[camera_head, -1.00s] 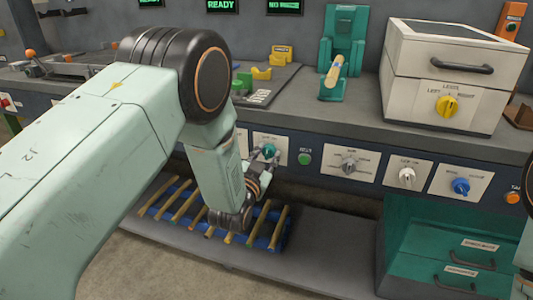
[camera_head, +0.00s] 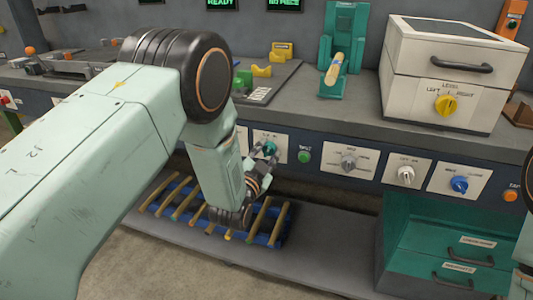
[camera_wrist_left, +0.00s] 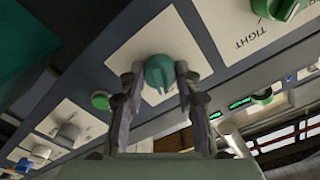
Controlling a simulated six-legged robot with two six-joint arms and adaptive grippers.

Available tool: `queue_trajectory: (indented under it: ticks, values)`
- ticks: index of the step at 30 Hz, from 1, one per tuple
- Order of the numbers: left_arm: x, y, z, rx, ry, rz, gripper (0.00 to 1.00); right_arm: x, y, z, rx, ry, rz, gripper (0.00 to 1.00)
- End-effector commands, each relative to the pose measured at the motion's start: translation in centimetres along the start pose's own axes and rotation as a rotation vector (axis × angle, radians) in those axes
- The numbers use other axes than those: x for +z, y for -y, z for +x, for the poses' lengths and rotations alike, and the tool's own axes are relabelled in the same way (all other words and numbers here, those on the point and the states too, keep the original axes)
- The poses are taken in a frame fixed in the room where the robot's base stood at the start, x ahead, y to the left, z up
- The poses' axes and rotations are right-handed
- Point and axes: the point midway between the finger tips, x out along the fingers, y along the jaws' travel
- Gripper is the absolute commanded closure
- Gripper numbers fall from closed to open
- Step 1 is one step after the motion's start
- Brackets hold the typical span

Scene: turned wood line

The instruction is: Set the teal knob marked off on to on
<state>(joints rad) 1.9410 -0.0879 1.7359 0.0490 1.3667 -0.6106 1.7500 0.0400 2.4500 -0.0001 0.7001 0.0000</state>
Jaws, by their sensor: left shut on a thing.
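The teal knob (camera_head: 270,148) sits on a white plate on the dark front panel of the bench. It shows larger in the left wrist view (camera_wrist_left: 158,72), pointer downward there; its plate's marking is too small to read. My left gripper (camera_head: 263,160) is at the knob, coming from below. In the left wrist view the fingers of my left gripper (camera_wrist_left: 160,85) stand on either side of the knob and are shut on it. My right gripper is not in view.
A green button (camera_head: 304,157), a grey knob (camera_head: 348,162), a white knob (camera_head: 406,174) and a blue knob (camera_head: 459,184) line the panel to the right. A blue pallet of wooden sticks (camera_head: 283,233) lies below. A second green knob (camera_wrist_left: 285,8) is near in the wrist view.

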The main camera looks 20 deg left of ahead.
Motion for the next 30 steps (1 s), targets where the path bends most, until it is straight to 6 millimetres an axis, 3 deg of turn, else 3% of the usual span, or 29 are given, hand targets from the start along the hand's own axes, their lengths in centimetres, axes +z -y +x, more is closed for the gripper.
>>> queue_trajectory:
  ticks: [2, 3, 10, 22, 30]
  values:
    - [0.2, -0.1, -0.1, 0.003, 0.004, 0.001, 0.99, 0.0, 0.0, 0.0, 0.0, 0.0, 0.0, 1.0]
    - [0.2, -0.1, -0.1, 0.003, 0.004, 0.001, 0.65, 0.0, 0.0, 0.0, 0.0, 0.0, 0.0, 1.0]
    - [0.1, -0.1, -0.1, 0.002, 0.002, 0.0, 0.45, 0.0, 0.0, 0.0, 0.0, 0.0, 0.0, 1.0]
    - [0.1, -0.1, -0.5, 0.002, 0.003, 0.0, 0.44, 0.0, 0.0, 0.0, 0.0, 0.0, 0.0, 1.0]
    - [0.1, -0.1, -4.6, 0.004, 0.004, 0.0, 0.44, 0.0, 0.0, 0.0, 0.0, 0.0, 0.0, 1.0]
